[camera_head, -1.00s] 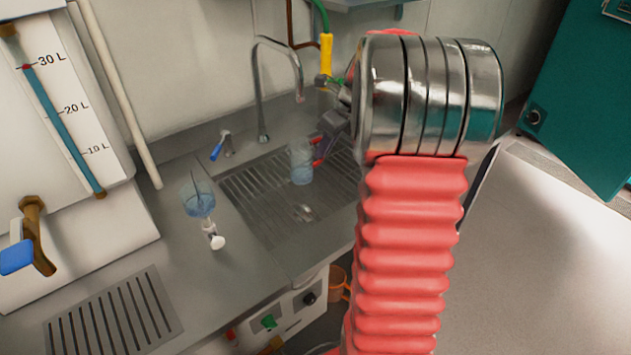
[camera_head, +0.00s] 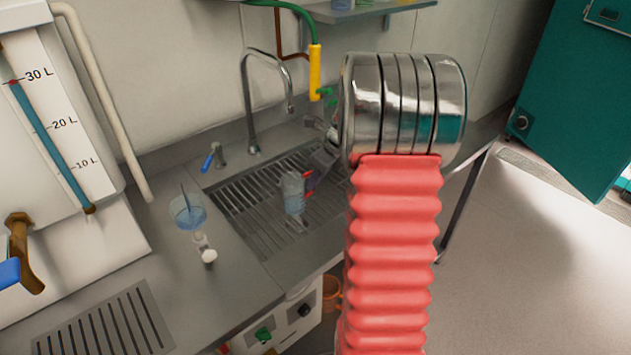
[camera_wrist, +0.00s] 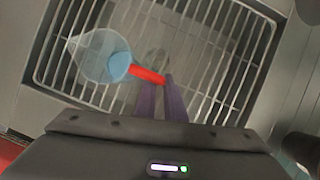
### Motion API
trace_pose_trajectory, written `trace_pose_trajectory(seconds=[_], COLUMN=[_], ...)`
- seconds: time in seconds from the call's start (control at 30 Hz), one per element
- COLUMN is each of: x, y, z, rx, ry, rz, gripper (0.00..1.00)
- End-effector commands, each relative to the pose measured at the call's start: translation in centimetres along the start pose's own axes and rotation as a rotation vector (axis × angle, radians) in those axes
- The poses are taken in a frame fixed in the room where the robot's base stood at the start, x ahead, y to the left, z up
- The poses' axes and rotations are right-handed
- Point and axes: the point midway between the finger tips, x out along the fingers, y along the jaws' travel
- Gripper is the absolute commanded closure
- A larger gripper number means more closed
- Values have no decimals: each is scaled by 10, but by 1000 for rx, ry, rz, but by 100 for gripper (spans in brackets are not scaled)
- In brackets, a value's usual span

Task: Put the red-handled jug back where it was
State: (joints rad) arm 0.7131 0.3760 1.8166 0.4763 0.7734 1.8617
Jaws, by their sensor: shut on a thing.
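The red-handled jug (camera_head: 292,192) is a clear jug with some blue liquid in it. In the head view it is over the slatted sink grate (camera_head: 240,205), held by my gripper (camera_head: 309,181), which reaches in from the right. In the wrist view the jug (camera_wrist: 101,57) is seen from above, its spout to the left. My gripper's purple fingers (camera_wrist: 160,84) are shut on its red handle (camera_wrist: 147,74). I cannot tell whether the jug's base touches the grate.
A second clear vessel with blue liquid (camera_head: 187,212) and a white tap-like part stands on the counter left of the sink. A curved faucet (camera_head: 250,105) rises behind the grate. A blue-handled tap (camera_head: 211,158) is at the sink's back left corner.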

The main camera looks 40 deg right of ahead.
Motion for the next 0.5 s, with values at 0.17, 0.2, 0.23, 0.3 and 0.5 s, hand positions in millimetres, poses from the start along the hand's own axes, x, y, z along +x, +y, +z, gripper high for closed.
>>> trace_pose_trajectory(seconds=[0.17,0.2,0.23,0.3,0.5], x=[3,3,3,3,5], y=[0,0,0,0,0], z=[-1,-1,-1,-1,-2], rx=[0,0,0,0,0], ry=[-1,-1,-1,-1,-1], rz=[-1,-1,-1,-1,-1], gripper=[100,100,100,100,85])
